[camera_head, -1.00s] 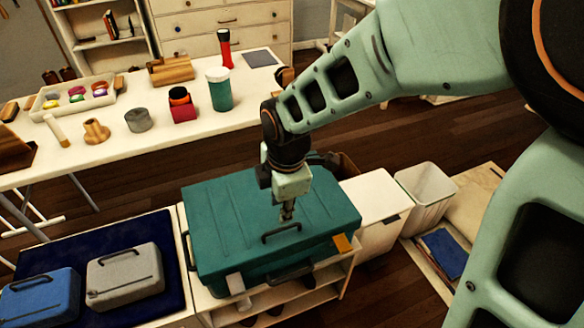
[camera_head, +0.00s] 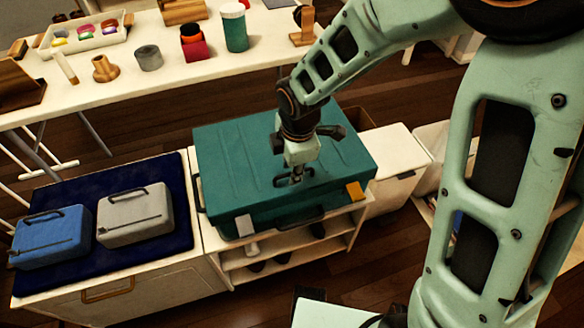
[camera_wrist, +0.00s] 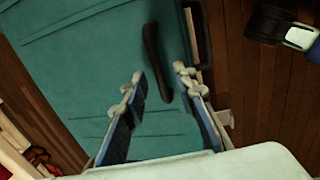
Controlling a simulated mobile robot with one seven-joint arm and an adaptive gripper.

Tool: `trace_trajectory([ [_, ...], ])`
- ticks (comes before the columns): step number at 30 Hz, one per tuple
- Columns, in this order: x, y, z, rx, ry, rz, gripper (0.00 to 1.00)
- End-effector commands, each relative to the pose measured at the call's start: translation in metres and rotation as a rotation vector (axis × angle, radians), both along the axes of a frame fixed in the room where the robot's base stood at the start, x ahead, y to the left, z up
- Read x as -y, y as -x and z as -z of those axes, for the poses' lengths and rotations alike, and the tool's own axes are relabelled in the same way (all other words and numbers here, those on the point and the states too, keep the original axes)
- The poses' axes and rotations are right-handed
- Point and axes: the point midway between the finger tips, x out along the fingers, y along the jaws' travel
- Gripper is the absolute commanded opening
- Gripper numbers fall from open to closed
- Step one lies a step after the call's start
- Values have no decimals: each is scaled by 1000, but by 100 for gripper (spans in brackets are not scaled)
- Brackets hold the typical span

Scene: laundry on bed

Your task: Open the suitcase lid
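The teal suitcase (camera_head: 235,165) lies flat with its lid shut on a cream shelf unit. A dark handle (camera_head: 281,181) is on top of the lid. It also shows in the wrist view (camera_wrist: 152,45), lying between and beyond my fingertips. My gripper (camera_head: 296,178) points down at the handle, partly hiding it. In the wrist view my gripper (camera_wrist: 159,76) is open, one finger on each side of the handle's line. I cannot tell whether either finger touches the handle.
The shelf unit (camera_head: 228,258) has open shelves holding shoes. A blue case (camera_head: 50,238) and a grey case (camera_head: 136,216) lie on a navy mat left of the suitcase. A white table (camera_head: 120,85) with several small items stands behind. A white cabinet (camera_head: 395,160) is to the right.

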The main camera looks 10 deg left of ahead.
Motion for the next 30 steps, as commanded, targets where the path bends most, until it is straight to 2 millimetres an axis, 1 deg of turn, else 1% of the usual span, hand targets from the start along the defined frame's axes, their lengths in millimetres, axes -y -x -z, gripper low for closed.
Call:
trace_trajectory([
  [2,0,0,0,0,0,0,26],
  [3,0,0,0,0,0,0,24],
  [9,0,0,-1,0,0,0,2],
  [10,0,0,-1,0,0,0,0],
  [23,0,0,-2,-1,1,0,0],
  [26,1,-1,-5,-7,4,0,0],
  [30,3,-4,-15,-25,15,0,0],
])
